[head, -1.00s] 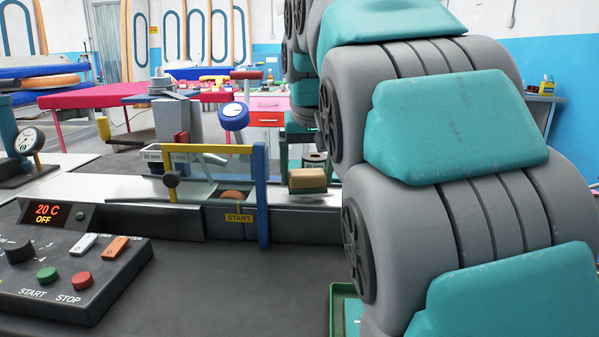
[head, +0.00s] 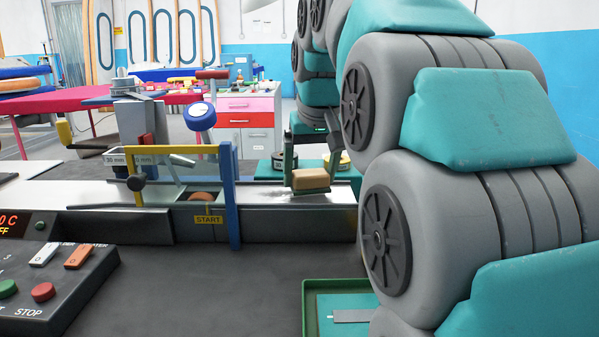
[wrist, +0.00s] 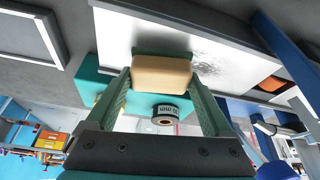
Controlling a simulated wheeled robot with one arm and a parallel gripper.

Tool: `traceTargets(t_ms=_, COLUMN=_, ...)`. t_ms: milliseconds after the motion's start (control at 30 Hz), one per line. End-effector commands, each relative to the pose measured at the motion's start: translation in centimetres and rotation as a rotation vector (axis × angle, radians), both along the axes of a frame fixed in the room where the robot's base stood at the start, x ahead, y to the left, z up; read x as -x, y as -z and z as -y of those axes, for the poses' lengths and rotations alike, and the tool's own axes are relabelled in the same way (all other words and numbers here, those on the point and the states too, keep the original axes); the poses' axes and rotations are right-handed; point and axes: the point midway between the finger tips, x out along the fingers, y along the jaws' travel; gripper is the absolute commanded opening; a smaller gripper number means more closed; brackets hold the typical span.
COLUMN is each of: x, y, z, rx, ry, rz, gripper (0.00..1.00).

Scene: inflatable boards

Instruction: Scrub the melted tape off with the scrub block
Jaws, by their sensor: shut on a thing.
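The scrub block (head: 311,176), tan with a green pad underneath, is held in my gripper (head: 312,172) over the silvery metal bed of the bench machine. My gripper is shut on the block, with one finger on each side; the wrist view also shows the block (wrist: 161,72). A dark speckled smudge, apparently the melted tape (wrist: 207,62), marks the bright metal bed (wrist: 150,25) beside the block. Whether the pad touches the metal is hard to tell. In the head view, my arm covers the bed's right end.
A blue post (head: 230,195) with a yellow bar stands left of the block. Tape rolls (head: 284,162) stand behind it. A control box (head: 55,285) is at the front left. A green tray (head: 312,310) lies at the front. Dark bench top between them is clear.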

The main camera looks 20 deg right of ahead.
Motion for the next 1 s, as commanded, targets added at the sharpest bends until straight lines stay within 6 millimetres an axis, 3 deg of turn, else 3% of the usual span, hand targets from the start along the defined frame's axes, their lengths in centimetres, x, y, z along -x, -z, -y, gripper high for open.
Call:
traceTargets(t_ms=200, x=0.6, y=0.1, z=1.5, rx=0.001, ry=0.001, rz=0.0, gripper=0.21)
traceTargets(t_ms=433, x=0.6, y=0.5, z=1.6, rx=0.001, ry=-0.001, rz=0.0, gripper=0.21)
traceTargets(t_ms=1000, x=-0.8, y=0.7, z=-2.0, rx=0.002, ry=-0.001, rz=0.0, gripper=0.21)
